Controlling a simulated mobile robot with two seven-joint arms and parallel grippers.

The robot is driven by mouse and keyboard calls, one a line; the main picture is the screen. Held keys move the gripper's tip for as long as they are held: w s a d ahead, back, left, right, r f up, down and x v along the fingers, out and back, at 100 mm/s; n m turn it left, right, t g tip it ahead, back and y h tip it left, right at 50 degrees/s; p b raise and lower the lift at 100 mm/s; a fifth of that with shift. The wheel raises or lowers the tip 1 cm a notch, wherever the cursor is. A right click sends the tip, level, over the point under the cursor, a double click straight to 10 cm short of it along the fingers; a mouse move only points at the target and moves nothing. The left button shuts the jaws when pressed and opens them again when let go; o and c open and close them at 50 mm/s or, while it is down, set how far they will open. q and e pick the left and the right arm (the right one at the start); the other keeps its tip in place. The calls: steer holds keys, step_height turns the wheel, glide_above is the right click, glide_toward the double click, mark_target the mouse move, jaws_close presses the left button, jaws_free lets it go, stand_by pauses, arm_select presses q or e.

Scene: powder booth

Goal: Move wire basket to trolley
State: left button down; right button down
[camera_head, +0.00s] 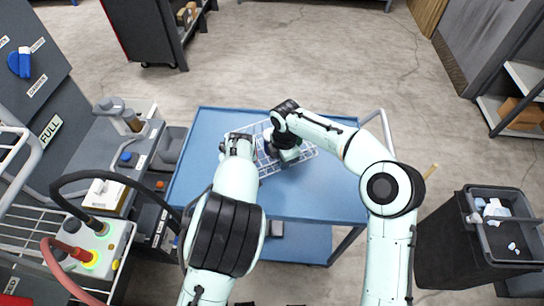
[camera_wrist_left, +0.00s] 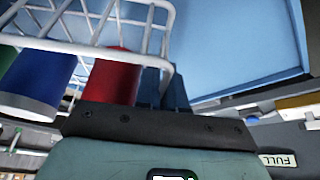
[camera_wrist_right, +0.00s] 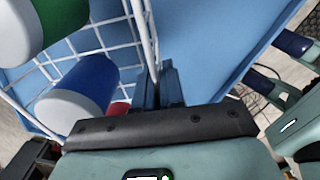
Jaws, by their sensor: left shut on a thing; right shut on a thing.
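The white wire basket (camera_head: 308,151) is over the top of the blue trolley (camera_head: 330,205); I cannot tell whether it rests on it or hangs just above. My left gripper (camera_head: 238,143) is shut on the basket's left side. My right gripper (camera_head: 288,155) is shut on the basket's wire and hides part of it. In the left wrist view a red container (camera_wrist_left: 112,75) and a blue container (camera_wrist_left: 40,82) are in the basket. The right wrist view shows a blue, white-capped container (camera_wrist_right: 82,90) and a green one (camera_wrist_right: 60,18) inside.
A dark bin (camera_head: 485,235) stands right of the trolley. A grey bench (camera_head: 108,160) with bottles and a control box (camera_head: 90,245) with cables are on the left. Shelving (camera_head: 515,110) stands at far right. The floor behind the trolley is clear.

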arm_select(q)
steer(key=shift+w+f, duration=0.1)
arm_select(e)
steer(key=shift+w, duration=0.1)
